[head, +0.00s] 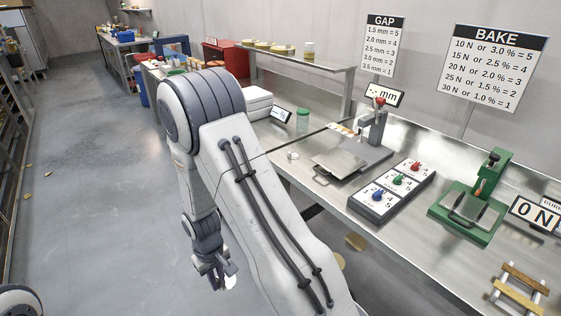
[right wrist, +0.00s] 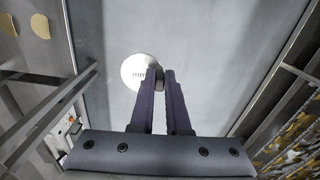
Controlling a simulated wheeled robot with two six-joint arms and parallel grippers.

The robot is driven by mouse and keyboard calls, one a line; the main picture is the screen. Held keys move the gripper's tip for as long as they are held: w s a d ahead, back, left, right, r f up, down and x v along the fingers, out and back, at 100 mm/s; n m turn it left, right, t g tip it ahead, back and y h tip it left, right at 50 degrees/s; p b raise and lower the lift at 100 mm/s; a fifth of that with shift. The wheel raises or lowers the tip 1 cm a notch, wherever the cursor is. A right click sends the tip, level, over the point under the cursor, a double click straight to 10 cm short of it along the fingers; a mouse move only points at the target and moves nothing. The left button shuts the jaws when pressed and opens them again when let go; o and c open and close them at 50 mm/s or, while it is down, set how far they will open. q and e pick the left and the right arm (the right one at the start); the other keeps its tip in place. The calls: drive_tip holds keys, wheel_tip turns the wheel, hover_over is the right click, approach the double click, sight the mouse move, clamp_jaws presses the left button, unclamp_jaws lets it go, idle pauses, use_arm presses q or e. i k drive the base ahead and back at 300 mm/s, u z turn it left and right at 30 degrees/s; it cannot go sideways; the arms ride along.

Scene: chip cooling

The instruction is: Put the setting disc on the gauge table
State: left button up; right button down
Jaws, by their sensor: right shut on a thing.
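My right gripper (head: 217,284) hangs low over the open floor, left of the bench, with its fingers pointing down. In the right wrist view its fingers (right wrist: 161,80) are shut on the white setting disc (right wrist: 138,72), which carries the letters "mm". The disc also shows in the head view as a small white piece (head: 231,283) at the fingertips. The gauge (head: 376,124), with a red knob, stands on the bench, apart from the gripper. A flat grey metal plate with a handle, apparently the gauge table (head: 352,153), lies in front of it. My left gripper is not visible.
Chips (head: 356,242) lie on the floor beneath the bench. The floor (head: 100,180) at left is mostly clear.

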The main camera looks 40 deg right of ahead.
sight(338, 160)
drive_tip(key=u, duration=0.4)
drive_tip(key=i, duration=1.15)
drive_tip(key=z, duration=1.85)
